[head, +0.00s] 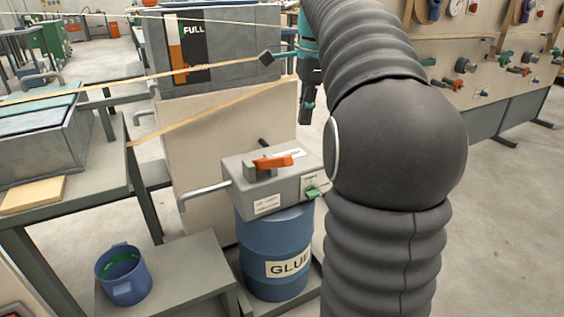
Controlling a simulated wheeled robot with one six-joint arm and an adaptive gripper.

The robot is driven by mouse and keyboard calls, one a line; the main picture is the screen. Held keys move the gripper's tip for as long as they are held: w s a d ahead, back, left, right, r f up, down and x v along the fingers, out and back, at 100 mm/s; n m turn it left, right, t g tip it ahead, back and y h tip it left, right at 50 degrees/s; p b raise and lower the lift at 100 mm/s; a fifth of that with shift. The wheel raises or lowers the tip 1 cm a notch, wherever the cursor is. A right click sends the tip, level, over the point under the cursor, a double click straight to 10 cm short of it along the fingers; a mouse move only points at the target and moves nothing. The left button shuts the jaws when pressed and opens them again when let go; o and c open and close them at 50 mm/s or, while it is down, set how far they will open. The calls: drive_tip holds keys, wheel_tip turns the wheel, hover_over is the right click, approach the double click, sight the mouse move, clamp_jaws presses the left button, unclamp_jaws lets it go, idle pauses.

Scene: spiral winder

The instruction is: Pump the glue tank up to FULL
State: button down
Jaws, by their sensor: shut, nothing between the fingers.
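The blue glue drum (272,245) stands upright with a GLUE label, partly behind my arm. A grey box (245,180) sits on top of it, with an orange handle (272,162) and a small green lever (316,191) at its right. A bare metal pipe or bar (204,190) sticks out to the left of the box. A gauge panel (190,48) marked FULL is on the grey machine behind; orange shows low in its column, with white above. My gripper (306,112) is shut and empty, pointing down above and behind the box, partly hidden by my arm.
Tan strips (190,117) stretch across to a dark guide (265,59) near my gripper. A blue bucket (123,273) with green inside stands on a low grey bench (190,270). A pegboard wall (480,65) of tools is at right. Open floor lies right of my arm.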

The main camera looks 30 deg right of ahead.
drive_tip(key=s+a+f+n+t+h, duration=0.1)
drive_tip(key=s+a+f+n, duration=0.2)
drive_tip(key=s+a+n, duration=0.25)
drive_tip(key=s+a+f+n+t, duration=0.2)
drive_tip(key=s+a+f+n, duration=0.1)
drive_tip(key=s+a+n, duration=0.25)
drive_tip(key=s+a+f+n+t, duration=0.2)
drive_tip(key=s+a+f+n, duration=0.4)
drive_tip(key=s+f+n, duration=0.3)
wheel_tip(320, 180, down, 3)
drive_tip(key=shift+a+r+n, duration=0.1)
drive_tip(key=shift+a+n, duration=0.05)
drive_tip(key=shift+n, duration=0.55)
